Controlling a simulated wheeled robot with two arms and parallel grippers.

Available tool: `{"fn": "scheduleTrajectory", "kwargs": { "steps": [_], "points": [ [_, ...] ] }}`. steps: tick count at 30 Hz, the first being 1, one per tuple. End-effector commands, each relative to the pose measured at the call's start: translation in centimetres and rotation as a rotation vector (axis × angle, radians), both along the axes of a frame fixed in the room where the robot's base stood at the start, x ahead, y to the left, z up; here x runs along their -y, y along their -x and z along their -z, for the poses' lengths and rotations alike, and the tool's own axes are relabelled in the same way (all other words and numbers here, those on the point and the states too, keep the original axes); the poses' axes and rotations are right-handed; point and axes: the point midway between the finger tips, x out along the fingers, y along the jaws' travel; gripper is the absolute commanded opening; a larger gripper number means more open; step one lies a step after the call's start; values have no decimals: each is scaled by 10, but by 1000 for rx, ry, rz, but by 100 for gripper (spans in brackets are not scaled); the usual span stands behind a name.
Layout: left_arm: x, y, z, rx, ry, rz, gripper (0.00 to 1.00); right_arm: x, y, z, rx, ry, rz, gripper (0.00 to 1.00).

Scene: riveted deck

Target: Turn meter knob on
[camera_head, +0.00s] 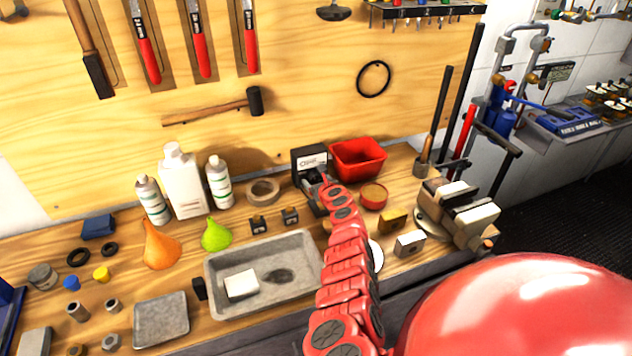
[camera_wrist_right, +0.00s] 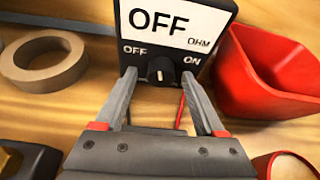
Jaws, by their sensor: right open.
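The meter (camera_head: 310,157) is a dark box with a white face, standing at the back of the wooden bench. In the right wrist view the meter (camera_wrist_right: 178,18) displays "OFF" with "OHM" below it. Its small black round knob (camera_wrist_right: 161,70) sits between the printed words OFF and ON. My right gripper (camera_wrist_right: 159,76) is open, with one fingertip on each side of the knob and gaps visible between. In the head view my right gripper (camera_head: 318,182) is small and in front of the meter, and the knob is hidden. My left gripper is not in view.
A red bin (camera_head: 358,158) stands close right of the meter, and a tape roll (camera_head: 263,191) lies to its left. A round red container (camera_head: 374,196), a vise (camera_head: 458,212) and a grey tray (camera_head: 265,306) are also on the bench.

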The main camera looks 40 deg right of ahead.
Motion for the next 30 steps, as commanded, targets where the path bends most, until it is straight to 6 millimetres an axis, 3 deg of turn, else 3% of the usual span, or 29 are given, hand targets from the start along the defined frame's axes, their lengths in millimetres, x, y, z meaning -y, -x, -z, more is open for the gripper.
{"fn": "scheduleTrajectory", "kwargs": {
  "steps": [7,8,19,30],
  "points": [
    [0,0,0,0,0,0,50,0,0,0,0,0,1,72],
    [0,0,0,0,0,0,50,0,0,0,1,1,1,68],
    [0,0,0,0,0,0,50,1,0,0,1,1,1,2],
    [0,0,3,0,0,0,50,2,0,0,9,-31,3,0]
  ]
}}
